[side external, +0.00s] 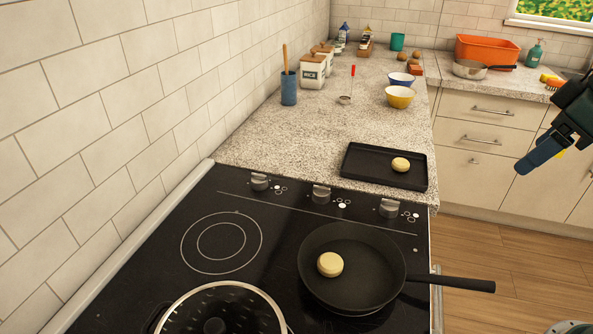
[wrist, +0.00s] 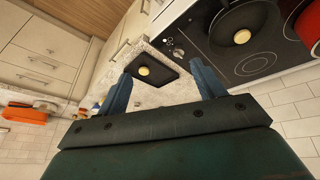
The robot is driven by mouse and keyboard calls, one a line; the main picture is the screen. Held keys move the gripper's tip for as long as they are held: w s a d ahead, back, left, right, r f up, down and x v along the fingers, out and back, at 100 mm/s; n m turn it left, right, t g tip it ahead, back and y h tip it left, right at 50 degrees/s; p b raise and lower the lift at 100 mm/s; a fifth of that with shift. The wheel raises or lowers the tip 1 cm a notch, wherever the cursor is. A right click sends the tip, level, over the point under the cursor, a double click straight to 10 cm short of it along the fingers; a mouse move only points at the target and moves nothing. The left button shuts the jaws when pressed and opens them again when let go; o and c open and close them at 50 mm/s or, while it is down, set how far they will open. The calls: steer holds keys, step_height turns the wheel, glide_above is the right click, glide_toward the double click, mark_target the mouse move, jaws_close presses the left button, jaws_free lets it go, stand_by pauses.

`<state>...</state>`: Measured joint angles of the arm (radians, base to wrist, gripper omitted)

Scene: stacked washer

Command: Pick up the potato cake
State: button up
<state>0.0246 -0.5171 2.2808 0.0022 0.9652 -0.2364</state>
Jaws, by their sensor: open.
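One round pale-yellow potato cake (side external: 330,264) lies in the black frying pan (side external: 368,240) on the cooktop. A second potato cake (side external: 400,164) lies on the black tray (side external: 365,172) on the counter. In the wrist view, the tray cake (wrist: 144,71) shows between the fingers, and the pan cake (wrist: 242,36) is farther up and right. My gripper (side external: 540,155) is at the right edge of the side view, above the floor side of the counter, well apart from both cakes. In the wrist view, its two blue fingers (wrist: 160,70) are spread and empty.
A lidded pot (side external: 222,312) stands at the cooktop's front. The pan handle (side external: 455,284) sticks out right over the cooktop edge. Behind the tray are yellow (side external: 400,97) and blue bowls, a utensil holder (side external: 288,88) and canisters. A tiled wall borders the left. The counter left of the tray is clear.

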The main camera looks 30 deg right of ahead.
steer(key=w+d+n+g, duration=0.25)
steer(key=w+n, duration=0.35)
steer(key=w, duration=1.1)
steer(key=w+d+f+n+g, duration=0.1)
steer(key=w+d+f+n, duration=0.1)
steer(key=w, duration=0.5)
steer(key=w+d+f+n+g, duration=0.1)
steer(key=w+d+f+n, duration=0.2)
steer(key=w+f, duration=0.4)
steer(key=shift+d+f+n, duration=0.15)
steer(key=shift+n, duration=0.35)
steer(key=shift+w, duration=0.1)
glide_above(401, 161)
steer(key=shift+f, duration=4.3)
steer(key=shift+f, duration=0.1)
steer(key=shift+f, duration=2.55)
